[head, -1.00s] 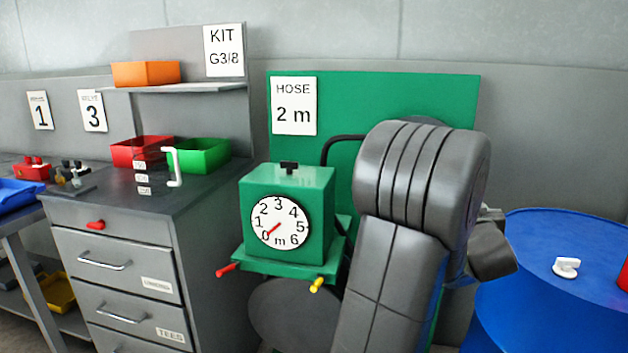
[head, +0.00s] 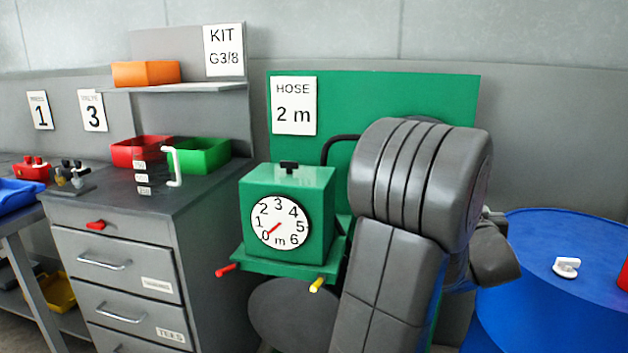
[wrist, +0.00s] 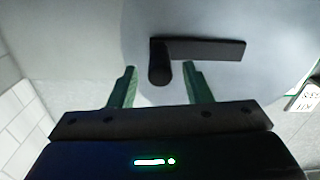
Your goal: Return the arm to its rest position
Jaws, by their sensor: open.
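My gripper (wrist: 158,90) is open in the wrist view, its two green fingers apart with no object held between them. A black L-shaped handle or bar (wrist: 205,49) shows just beyond the fingertips; I cannot tell how far off it is. In the head view my grey arm stands folded in front of the green panel, and the gripper itself is hidden behind it.
A green meter box (head: 287,215) with a dial stands left of my arm. A grey drawer cabinet (head: 185,270) is further left. A blue drum (head: 530,300) stands close at the right, with a small white part (head: 566,267) on top.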

